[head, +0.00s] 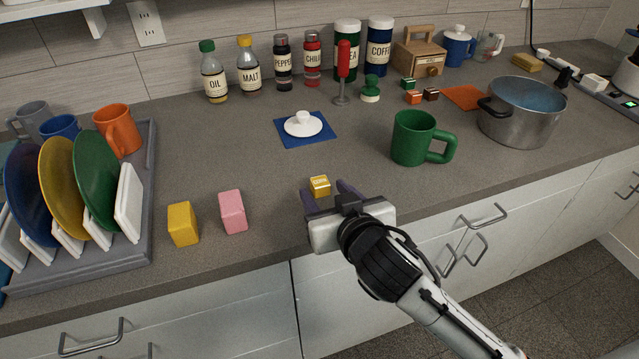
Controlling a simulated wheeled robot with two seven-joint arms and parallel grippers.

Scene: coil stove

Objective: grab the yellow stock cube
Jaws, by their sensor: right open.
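The yellow stock cube (319,187) is a small yellow block with a printed label on the grey counter, near its front edge. My right gripper (330,190) reaches in from the lower right, with its two dark fingers apart. One finger is on the left of the yellow cube and the other on its right. I cannot tell whether either finger touches it. The lower part of the cube is partly hidden by the gripper. My left gripper is not in view.
A larger plain yellow block (183,224) and a pink block (232,212) stand to the left. A green mug (413,139) is to the right. A white lid (303,124) on a blue mat (286,134) lies behind. A dish rack (146,205) stands at far left.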

